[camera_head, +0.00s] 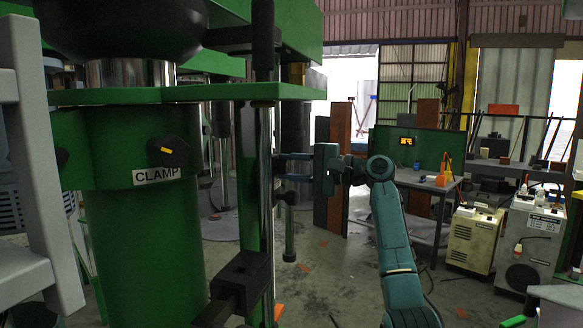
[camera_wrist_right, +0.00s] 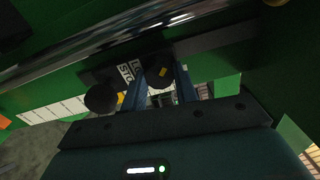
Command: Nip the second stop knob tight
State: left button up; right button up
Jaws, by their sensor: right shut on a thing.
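The stop knob (camera_wrist_right: 161,77) is black and round with a yellow mark. In the right wrist view it sits between the two blue fingers of my right gripper (camera_wrist_right: 159,84), which is shut on it. A white label (camera_wrist_right: 130,72), partly readable as "STO", is beside the knob. In the head view my right gripper (camera_head: 280,167) reaches in from the right to the green upright by the shiny rod (camera_head: 266,190). The knob cannot be made out there. My left gripper is not in view.
A second black round knob (camera_wrist_right: 102,98) lies left of the fingers. The green column (camera_head: 135,235) carries a CLAMP label and a dark knob (camera_head: 170,151). A black block (camera_head: 240,280) is low on the rod. Open floor and a green-backed bench (camera_head: 435,182) are to the right.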

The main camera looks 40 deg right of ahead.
jog(key=shift+r+m, duration=0.1)
jog(key=shift+m, duration=1.2)
jog(key=o, duration=1)
jog(key=shift+c, duration=0.2)
jog(key=shift+s+d+f, duration=0.2)
jog(key=shift+s+d, duration=0.05)
jog(key=shift+s, duration=0.15)
pick_arm(q)
jog(key=b, duration=0.2)
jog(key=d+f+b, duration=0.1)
jog(key=b, duration=0.1)
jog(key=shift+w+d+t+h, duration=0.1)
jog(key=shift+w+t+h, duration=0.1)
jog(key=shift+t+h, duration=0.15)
pick_arm(e)
jog(key=v, duration=1.2)
jog(key=shift+s+r, duration=0.15)
